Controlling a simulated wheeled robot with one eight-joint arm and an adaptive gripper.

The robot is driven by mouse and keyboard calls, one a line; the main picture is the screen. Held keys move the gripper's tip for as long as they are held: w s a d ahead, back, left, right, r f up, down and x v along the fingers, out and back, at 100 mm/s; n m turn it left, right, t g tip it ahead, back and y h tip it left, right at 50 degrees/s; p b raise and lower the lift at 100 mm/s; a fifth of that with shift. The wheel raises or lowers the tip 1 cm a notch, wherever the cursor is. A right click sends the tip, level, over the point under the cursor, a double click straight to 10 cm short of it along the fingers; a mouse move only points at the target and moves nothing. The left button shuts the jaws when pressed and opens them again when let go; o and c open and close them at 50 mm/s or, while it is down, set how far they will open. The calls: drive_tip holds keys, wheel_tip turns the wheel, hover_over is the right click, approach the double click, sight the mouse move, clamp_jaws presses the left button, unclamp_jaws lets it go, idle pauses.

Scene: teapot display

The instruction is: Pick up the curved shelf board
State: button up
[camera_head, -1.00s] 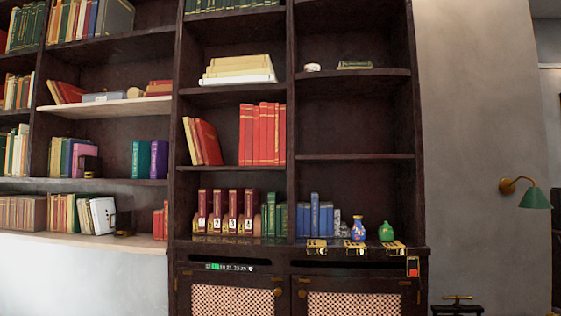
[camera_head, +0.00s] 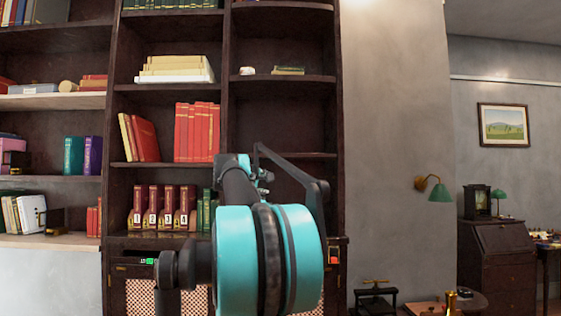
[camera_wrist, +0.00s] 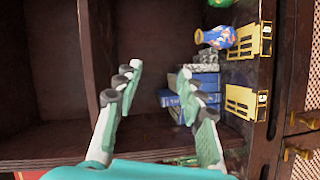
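Several dark shelf boards show, and I cannot tell for sure which one is the curved shelf board. In the head view, a dark board (camera_head: 312,155) crosses the bookcase's right column, partly behind my arm. In the wrist view, a dark board (camera_wrist: 92,45) runs up the picture left of my gripper. My gripper (camera_wrist: 158,76) is open and empty, with its two fingers apart in front of a compartment. The left finger is nearer that board; the right finger overlaps the blue books (camera_wrist: 192,92). In the head view the gripper is hidden behind my teal arm.
A blue vase (camera_wrist: 216,38) and gold pieces (camera_wrist: 242,100) stand right of my fingers. A dark divider (camera_wrist: 55,150) crosses low in the wrist view. Red books (camera_head: 197,132) fill part of the middle column. A green lamp (camera_head: 440,192) is on the right wall.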

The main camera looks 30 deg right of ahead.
sight(280, 156)
wheel_tip(280, 156, up, 11)
drive_tip(key=d+n+t+h, duration=0.1)
drive_tip(key=d+n, duration=0.1)
drive_tip(key=d, duration=0.1)
drive_tip(key=x, duration=1)
drive_tip(key=shift+w+d, duration=0.25)
drive_tip(key=shift+w, duration=0.1)
drive_tip(key=shift+n, duration=0.3)
drive_tip(key=shift+w+r+x, duration=0.1)
drive_tip(key=shift+x, duration=1.45)
drive_tip(key=shift+w+r+x, duration=0.1)
drive_tip(key=shift+x, duration=1.45)
drive_tip(key=shift+a, duration=0.15)
drive_tip(key=shift+c, duration=0.4)
clamp_jaws()
